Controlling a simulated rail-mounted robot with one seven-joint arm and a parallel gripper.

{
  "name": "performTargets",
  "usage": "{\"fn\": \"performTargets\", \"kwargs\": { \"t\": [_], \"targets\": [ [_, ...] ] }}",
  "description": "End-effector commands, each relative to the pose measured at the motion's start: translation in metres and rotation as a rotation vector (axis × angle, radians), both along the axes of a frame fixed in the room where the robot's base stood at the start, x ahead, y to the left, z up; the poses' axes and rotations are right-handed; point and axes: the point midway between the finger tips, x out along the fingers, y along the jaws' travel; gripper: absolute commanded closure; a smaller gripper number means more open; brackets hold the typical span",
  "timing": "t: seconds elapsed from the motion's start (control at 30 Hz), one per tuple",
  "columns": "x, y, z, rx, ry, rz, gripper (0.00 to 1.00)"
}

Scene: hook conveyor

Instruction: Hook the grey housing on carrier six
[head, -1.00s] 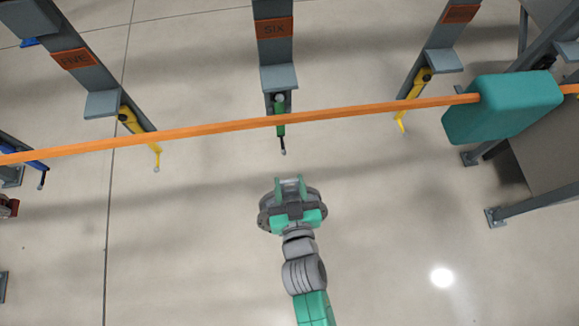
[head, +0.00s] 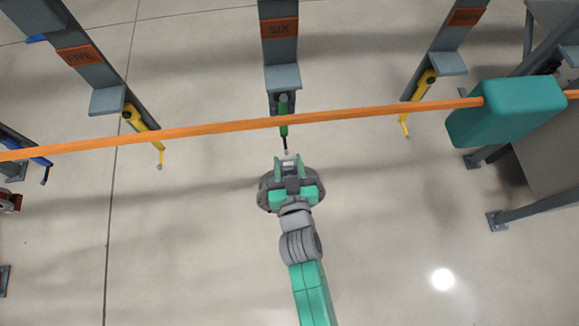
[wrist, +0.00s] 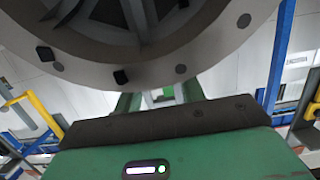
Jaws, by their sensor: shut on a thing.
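The grey housing (head: 266,196) is a round flanged part that sits at my gripper (head: 290,165), partly covered by it in the head view. In the wrist view its large grey ring (wrist: 150,73) fills the top, in front of my green fingers (wrist: 162,96). My gripper is shut on it. Carrier six, with its orange SIX plate (head: 279,29), hangs at top centre. Its green hook (head: 284,128) has a black shank and pale tip that comes down right at my fingertips. Whether the hook touches or enters the housing cannot be told.
An orange rail (head: 220,127) crosses the view above my gripper. Carrier five (head: 79,57) with a yellow hook (head: 144,133) hangs left, and another yellow-hooked carrier (head: 420,92) right. A teal box (head: 507,110) sits on the rail at right. The lower floor is clear.

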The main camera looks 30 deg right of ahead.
Motion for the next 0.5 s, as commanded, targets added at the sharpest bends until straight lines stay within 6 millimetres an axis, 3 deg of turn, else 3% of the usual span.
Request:
{"fn": "performTargets", "kwargs": {
  "t": [0.5],
  "targets": [
    [0.033, -0.010, 0.001, -0.002, -0.006, 0.001, 1.00]
  ]
}}
